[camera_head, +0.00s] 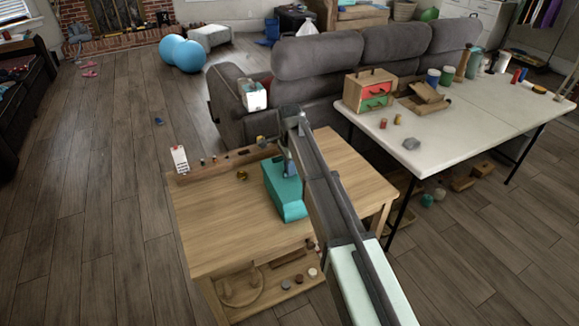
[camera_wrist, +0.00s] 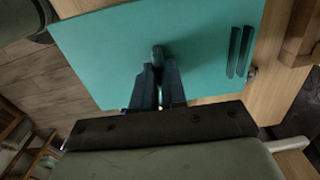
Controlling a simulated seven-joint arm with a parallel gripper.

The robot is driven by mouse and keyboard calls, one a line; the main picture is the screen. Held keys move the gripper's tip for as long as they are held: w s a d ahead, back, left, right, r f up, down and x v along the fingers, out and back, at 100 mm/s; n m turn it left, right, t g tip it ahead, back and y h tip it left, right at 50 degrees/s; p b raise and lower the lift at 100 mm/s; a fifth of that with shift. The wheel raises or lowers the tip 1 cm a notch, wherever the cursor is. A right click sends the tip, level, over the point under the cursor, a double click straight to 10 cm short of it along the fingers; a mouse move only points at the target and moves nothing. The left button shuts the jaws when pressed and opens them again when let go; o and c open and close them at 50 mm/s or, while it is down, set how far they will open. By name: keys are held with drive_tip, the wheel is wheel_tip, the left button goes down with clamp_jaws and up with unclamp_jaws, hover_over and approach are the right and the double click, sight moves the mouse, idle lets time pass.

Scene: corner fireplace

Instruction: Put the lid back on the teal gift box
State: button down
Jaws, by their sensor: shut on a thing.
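A teal shape (camera_head: 283,188) is on the small wooden table, partly behind my arm. At this size I cannot separate the gift box from its lid there. In the wrist view, a broad flat teal panel (camera_wrist: 205,65), apparently the lid, lies beneath my gripper. My gripper (camera_wrist: 158,72) has its dark blue fingers closed together around a small grey-teal knob (camera_wrist: 158,52) on that panel. In the head view my gripper (camera_head: 289,167) is over the teal shape's far part. Whether the lid touches the box is hidden.
The wooden table (camera_head: 215,225) has free room at its left and front. A white tag-like card (camera_head: 180,159) and small items line its back edge. A grey sofa (camera_head: 320,85) stands behind; a white table (camera_head: 450,140) with boxes and jars is at right.

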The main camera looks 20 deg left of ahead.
drive_tip(key=shift+f, duration=1.35)
idle(0.4)
drive_tip(key=c, duration=1.1)
unclamp_jaws()
wheel_tip(320, 180, up, 14)
drive_tip(key=shift+f, duration=0.1)
